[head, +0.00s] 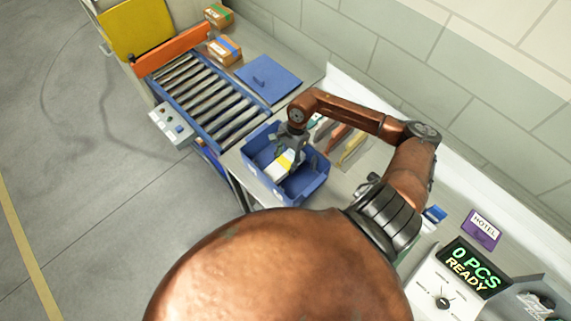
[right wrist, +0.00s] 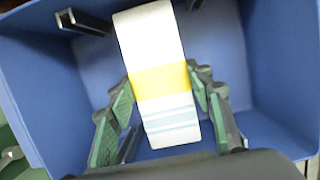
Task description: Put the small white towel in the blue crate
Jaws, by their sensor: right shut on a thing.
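The small white towel (head: 280,168) is a folded white bundle with a yellow band, seen inside the outline of the blue crate (head: 309,189). In the right wrist view the towel (right wrist: 151,40) also shows pale blue stripes, with the crate (right wrist: 50,75) around it. My right gripper (head: 291,151) reaches down over the crate. Its fingers (right wrist: 163,84) are shut on the towel's two sides at the yellow band. Whether the towel touches the crate floor is unclear. My left gripper is not in view.
A roller conveyor (head: 207,97) lies left of the crate, with a control box (head: 172,124) at its side. A blue board (head: 268,79) and cardboard boxes (head: 224,50) are behind. A purple HOTEL sign (head: 481,229) and a counter display (head: 468,268) stand at right.

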